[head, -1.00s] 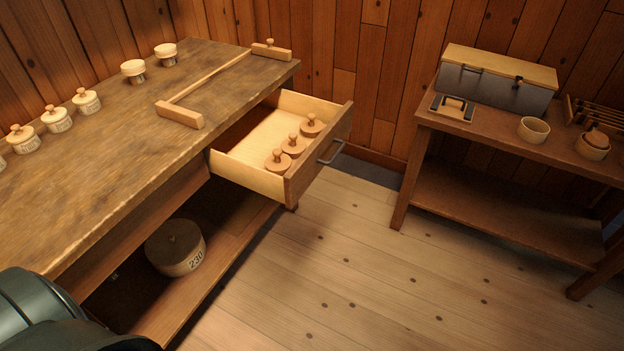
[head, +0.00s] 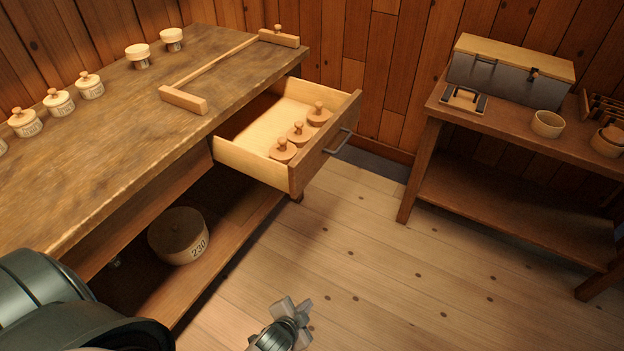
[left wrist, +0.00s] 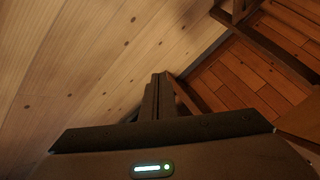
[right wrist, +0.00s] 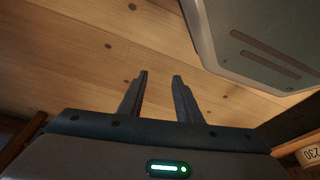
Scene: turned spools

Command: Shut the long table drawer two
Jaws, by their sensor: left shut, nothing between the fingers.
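The long table's drawer (head: 262,160) is pulled well out at the table's right end. Its wooden front carries a grey bar handle (head: 338,142). Three round wooden knobbed pieces lie inside along the front.
The long table (head: 120,125) holds several lidded pots and a wooden frame-like piece (head: 222,68). A round 230 box (head: 178,238) stands on its lower shelf. A side table (head: 500,125) with a chest (head: 505,75) stands at right. Floor between is clear.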

